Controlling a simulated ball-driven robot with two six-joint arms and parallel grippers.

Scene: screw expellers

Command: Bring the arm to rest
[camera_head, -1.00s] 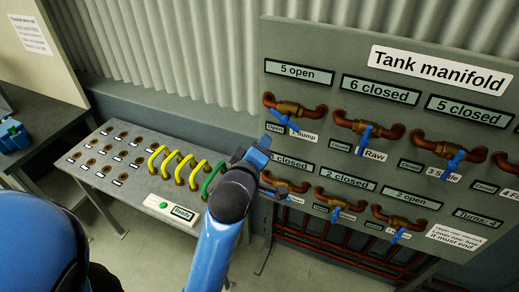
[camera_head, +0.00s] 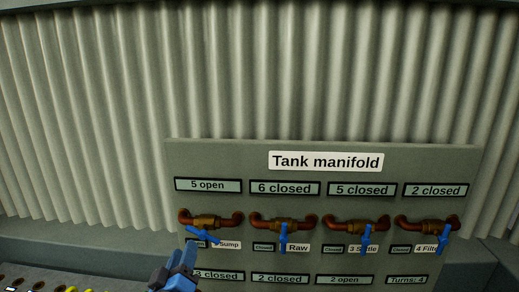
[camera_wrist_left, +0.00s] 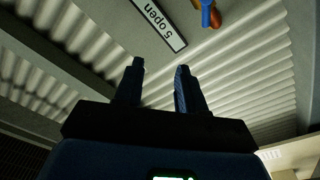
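My left gripper (camera_head: 176,272) shows at the bottom of the head view, just left of the manifold panel's lower part and below the Sump valve. In the left wrist view its two dark fingers (camera_wrist_left: 160,90) stand apart with nothing between them. The rest of my left arm is out of the head view. My right gripper is not in view. The Tank manifold panel (camera_head: 420,165) fills the lower middle of the head view. Its Sump valve handle (camera_head: 203,236) is tilted, while the Raw handle (camera_head: 284,238) hangs down. The "5 open" label (camera_wrist_left: 158,22) also shows in the wrist view.
A corrugated wall (camera_head: 250,70) stands behind the panel. A grey bench (camera_head: 35,281) with round sockets and a bit of yellow cable (camera_head: 72,289) shows at the bottom left. The panel's lower valves are cut off below the frame.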

